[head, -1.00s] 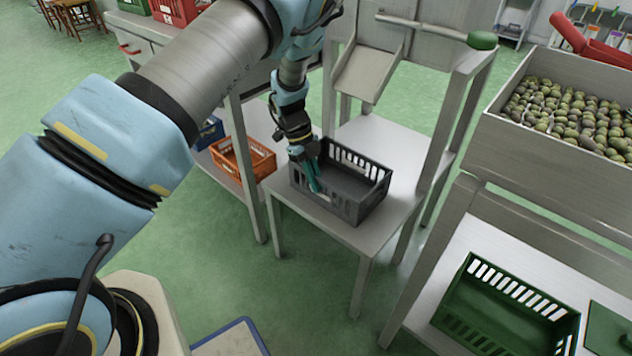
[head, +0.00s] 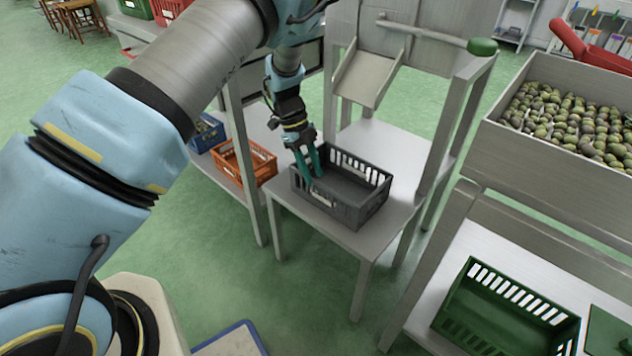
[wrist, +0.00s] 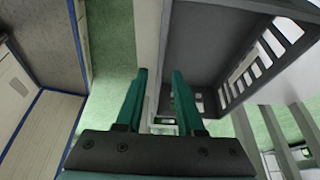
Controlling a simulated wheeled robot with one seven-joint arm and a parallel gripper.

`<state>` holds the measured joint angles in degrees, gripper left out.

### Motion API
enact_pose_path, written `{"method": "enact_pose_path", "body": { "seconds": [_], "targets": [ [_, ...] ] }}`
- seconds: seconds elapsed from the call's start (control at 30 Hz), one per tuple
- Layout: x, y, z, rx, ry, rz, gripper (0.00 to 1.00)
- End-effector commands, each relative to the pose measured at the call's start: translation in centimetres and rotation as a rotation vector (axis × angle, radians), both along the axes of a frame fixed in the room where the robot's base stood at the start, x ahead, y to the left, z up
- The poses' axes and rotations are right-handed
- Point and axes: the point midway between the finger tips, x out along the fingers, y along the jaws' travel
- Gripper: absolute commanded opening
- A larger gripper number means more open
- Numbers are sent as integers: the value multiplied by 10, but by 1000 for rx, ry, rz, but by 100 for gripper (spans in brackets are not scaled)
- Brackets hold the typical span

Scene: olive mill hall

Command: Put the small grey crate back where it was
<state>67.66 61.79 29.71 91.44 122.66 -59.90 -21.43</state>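The small grey crate (head: 345,201) stands upright and empty on the pale metal table (head: 390,150) in the middle of the head view. My gripper (head: 313,178) is at the crate's left end, fingers pointing down. In the wrist view, the two teal fingers (wrist: 160,74) are spread apart with a gap between them. The grey crate (wrist: 210,45) lies mostly to the right of the fingers there, its left edge in line with the gap. I cannot tell whether a finger touches the crate wall.
An orange crate (head: 243,165) and a blue crate (head: 205,134) sit on a lower shelf to the left. A metal chute (head: 365,78) rises behind the table. On the right are an olive bin (head: 520,140) and a green crate (head: 500,318) on another table.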

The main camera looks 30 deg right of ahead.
Motion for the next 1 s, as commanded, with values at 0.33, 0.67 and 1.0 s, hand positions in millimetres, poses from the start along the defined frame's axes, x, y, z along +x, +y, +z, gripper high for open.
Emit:
{"method": "enact_pose_path", "body": {
  "seconds": [0.33,0.67,1.0],
  "targets": [
    [24,6,59,-1,-1,-1,37],
    [28,8,68,1,0,1,37],
    [28,8,68,1,0,1,37]
  ]
}}
